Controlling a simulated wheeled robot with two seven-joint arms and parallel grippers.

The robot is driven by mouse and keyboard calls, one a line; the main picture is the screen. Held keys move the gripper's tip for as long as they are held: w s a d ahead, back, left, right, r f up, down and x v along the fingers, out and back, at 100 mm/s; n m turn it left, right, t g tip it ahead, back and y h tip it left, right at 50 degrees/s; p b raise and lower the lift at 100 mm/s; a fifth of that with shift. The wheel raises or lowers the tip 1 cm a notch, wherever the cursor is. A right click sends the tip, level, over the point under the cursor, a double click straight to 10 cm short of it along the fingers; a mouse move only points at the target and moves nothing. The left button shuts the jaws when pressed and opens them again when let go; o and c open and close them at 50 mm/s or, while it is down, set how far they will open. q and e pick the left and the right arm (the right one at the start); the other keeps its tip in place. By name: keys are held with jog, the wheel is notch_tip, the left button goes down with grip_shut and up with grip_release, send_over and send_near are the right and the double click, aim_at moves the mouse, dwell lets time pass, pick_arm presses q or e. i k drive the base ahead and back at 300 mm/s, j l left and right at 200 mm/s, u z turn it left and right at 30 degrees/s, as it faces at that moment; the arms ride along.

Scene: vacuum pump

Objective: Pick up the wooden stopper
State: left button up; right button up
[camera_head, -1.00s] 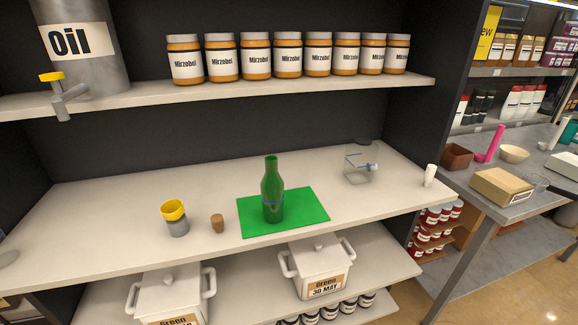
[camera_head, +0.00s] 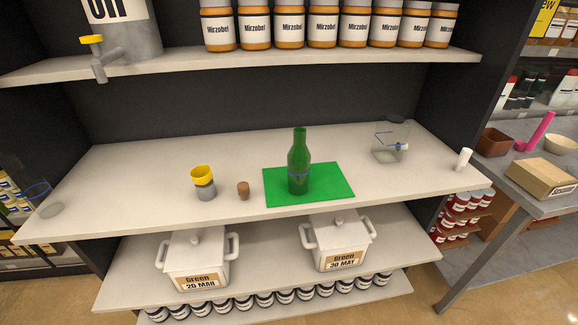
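The wooden stopper (camera_head: 243,190) is a small brown cork-like piece standing on the white middle shelf (camera_head: 130,205). It stands between a grey cup with a yellow top (camera_head: 204,183) on its left and a green bottle (camera_head: 299,162) on its right. The bottle stands upright on a green mat (camera_head: 335,186). The stopper is off the mat, just left of its edge. Neither of my grippers shows in the head view.
A clear container (camera_head: 390,142) and a small white cylinder (camera_head: 463,159) stand on the shelf's right side. Jars (camera_head: 322,27) and an oil drum (camera_head: 135,30) with a tap stand on the shelf above. White pots (camera_head: 197,260) stand below.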

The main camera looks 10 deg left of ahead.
aim_at(243, 189)
jog(key=l+u, duration=0.15)
jog(key=u, duration=0.25)
jog(key=l+u, duration=0.1)
jog(key=u, duration=0.25)
jog(key=i+l, duration=0.05)
